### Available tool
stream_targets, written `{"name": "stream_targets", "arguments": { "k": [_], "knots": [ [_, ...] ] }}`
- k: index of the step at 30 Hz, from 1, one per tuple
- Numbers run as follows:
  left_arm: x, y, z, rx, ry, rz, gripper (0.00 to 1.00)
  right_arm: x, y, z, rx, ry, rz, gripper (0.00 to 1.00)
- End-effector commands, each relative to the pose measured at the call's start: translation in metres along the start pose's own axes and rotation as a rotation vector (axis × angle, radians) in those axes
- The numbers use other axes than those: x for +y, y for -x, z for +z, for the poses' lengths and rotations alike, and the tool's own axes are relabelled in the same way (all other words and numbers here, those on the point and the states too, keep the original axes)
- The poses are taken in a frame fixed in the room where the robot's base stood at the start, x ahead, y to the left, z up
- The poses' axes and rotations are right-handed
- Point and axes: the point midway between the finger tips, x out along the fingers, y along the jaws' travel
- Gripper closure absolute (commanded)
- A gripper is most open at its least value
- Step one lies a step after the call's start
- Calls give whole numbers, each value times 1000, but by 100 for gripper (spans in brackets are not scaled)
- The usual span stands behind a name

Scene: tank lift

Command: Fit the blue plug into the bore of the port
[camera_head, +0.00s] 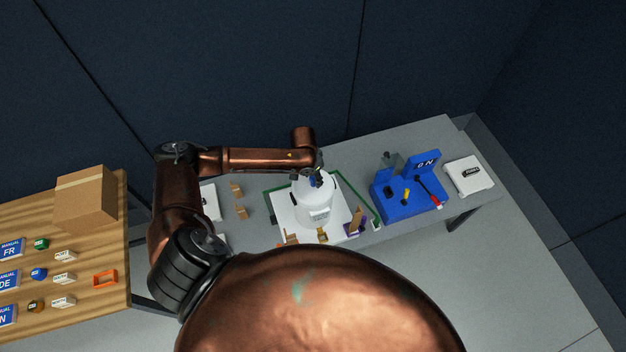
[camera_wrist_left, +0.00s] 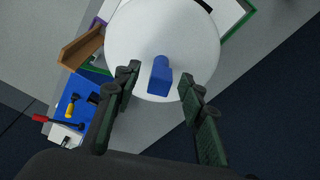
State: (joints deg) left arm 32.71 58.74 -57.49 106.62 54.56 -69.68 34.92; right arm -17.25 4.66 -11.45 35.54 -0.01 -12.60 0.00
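The white round tank (camera_head: 314,208) stands on the grey table; its pale top fills the middle of the left wrist view (camera_wrist_left: 195,45). The blue plug (camera_wrist_left: 160,78) shows against that top, between my left fingers. My left gripper (camera_head: 316,180) is over the tank, pointing down. In the left wrist view its fingers (camera_wrist_left: 158,74) are apart, with a visible gap on each side of the plug. I cannot tell whether the plug sits in the port; the bore is hidden. My right gripper is not in view.
A blue tool holder (camera_head: 405,205) with a red-handled tool and a white box (camera_head: 468,176) stand to the right. A green-edged white mat (camera_head: 285,212) lies under the tank. Small brown brackets (camera_head: 237,188) lie nearby. A wooden table (camera_head: 90,270) with a cardboard box (camera_head: 86,197) is at left.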

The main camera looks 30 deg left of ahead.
Motion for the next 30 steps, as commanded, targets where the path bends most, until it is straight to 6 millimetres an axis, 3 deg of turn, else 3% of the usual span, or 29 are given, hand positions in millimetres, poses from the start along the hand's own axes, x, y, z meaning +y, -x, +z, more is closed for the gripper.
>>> {"name": "stream_targets", "arguments": {
  "k": [3, 19, 30],
  "knots": [
    [0, 0, 0, 0, -1, 0, 62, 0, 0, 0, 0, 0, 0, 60],
    [0, 0, 0, 0, -1, 0, 99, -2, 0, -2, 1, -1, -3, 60],
    [0, 5, -1, 0, -2, 0, 100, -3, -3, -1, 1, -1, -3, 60]
  ]
}}
